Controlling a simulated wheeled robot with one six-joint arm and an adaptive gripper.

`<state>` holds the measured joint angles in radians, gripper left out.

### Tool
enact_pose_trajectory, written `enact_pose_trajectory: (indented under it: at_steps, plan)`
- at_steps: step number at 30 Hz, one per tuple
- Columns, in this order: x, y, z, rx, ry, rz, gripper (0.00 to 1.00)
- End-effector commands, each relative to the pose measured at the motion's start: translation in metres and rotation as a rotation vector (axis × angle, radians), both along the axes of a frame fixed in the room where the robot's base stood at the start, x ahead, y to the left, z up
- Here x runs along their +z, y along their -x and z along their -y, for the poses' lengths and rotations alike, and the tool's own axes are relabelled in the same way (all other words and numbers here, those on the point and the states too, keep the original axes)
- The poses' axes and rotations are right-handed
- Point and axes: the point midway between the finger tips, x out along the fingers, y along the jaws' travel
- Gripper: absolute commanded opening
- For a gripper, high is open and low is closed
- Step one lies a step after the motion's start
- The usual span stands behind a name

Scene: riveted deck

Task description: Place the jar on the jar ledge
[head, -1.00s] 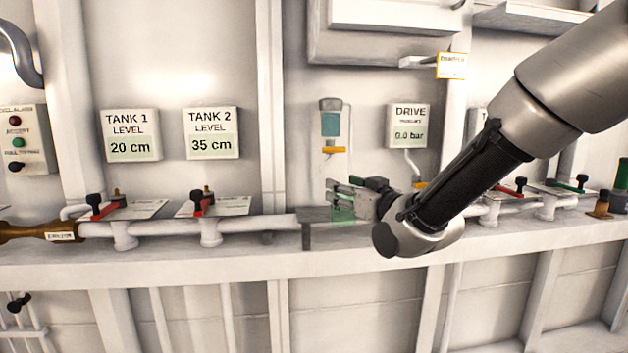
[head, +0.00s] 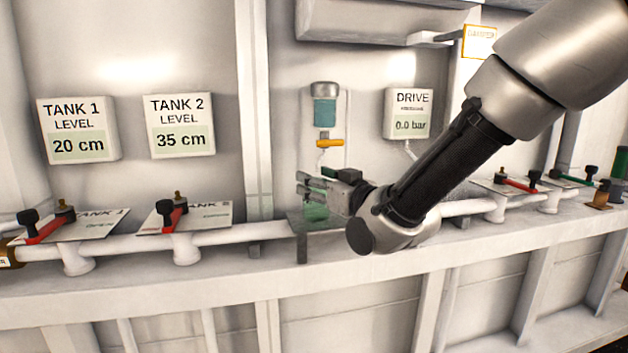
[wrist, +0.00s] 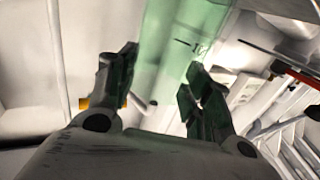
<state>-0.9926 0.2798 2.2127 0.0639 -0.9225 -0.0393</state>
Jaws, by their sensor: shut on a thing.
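The jar (head: 317,212) is green and see-through, with a dark mark and lettering on its side in the wrist view (wrist: 180,45). My gripper (head: 312,188) is shut on the jar; in the wrist view, its two dark fingers (wrist: 160,85) stand on either side of the jar. In the head view the jar hangs upright below the fingers, at a small grey ledge (head: 298,238) on the long shelf. This looks like the jar ledge, though no label on it is readable. I cannot tell whether the jar's base touches it.
A sight glass (head: 325,108) with an orange valve handle (head: 329,142) is on the wall above the ledge. White pipes (head: 225,235) with red-handled valves (head: 172,218) run along the shelf on the left, and more valves (head: 505,180) stand on the right.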

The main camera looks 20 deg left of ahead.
Motion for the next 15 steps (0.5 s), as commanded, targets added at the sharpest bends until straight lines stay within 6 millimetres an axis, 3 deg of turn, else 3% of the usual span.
enact_pose_trajectory:
  at_steps: [7,8,9,11,15]
  plan:
    - [-0.0028,-0.0004,-0.0002,0.0,0.001,-0.001,0.2]
    - [-0.0028,-0.0003,-0.0001,0.0,0.001,-0.001,0.53]
    - [-0.0025,-0.0003,-0.0001,0.0,0.0,0.0,0.61]
    - [-0.0025,-0.0003,-0.0001,0.0,-0.001,-0.001,0.71]
    - [-0.0024,-0.0005,-0.0001,0.0,-0.001,-0.001,0.71]
